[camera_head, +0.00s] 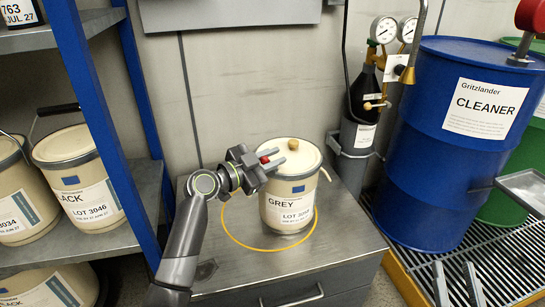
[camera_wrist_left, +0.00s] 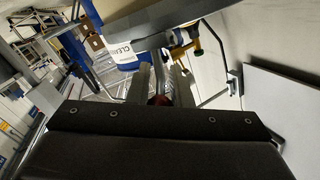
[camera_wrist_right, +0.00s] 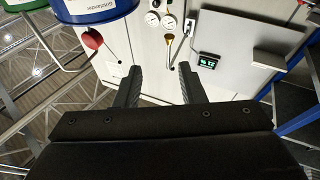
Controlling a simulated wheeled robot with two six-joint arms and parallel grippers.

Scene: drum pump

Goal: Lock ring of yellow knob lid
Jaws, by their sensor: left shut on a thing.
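The GREY pail (camera_head: 284,212) stands upright on the grey cabinet, with a cream lid (camera_head: 275,147) bearing a yellowish knob (camera_head: 293,144). A grey lock ring (camera_head: 292,177) runs around the lid's rim. My left gripper (camera_head: 286,155) is at the lid's left side, its fingers level with the lid. It is shut on a red-tipped lever (camera_head: 264,159); the red also shows between the fingers in the left wrist view (camera_wrist_left: 159,99). How the lever joins the ring is hidden. My right gripper (camera_head: 457,284) is open and empty at the lower right; its spread fingers also show in the right wrist view (camera_wrist_right: 158,85).
A yellow circle (camera_head: 228,232) marks the cabinet top (camera_head: 335,243) around the pail. A blue CLEANER drum (camera_head: 415,150) stands on a grate at right. A gas bottle with gauges (camera_head: 383,30) stands behind. A blue-post shelf (camera_head: 92,110) with pails is at left.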

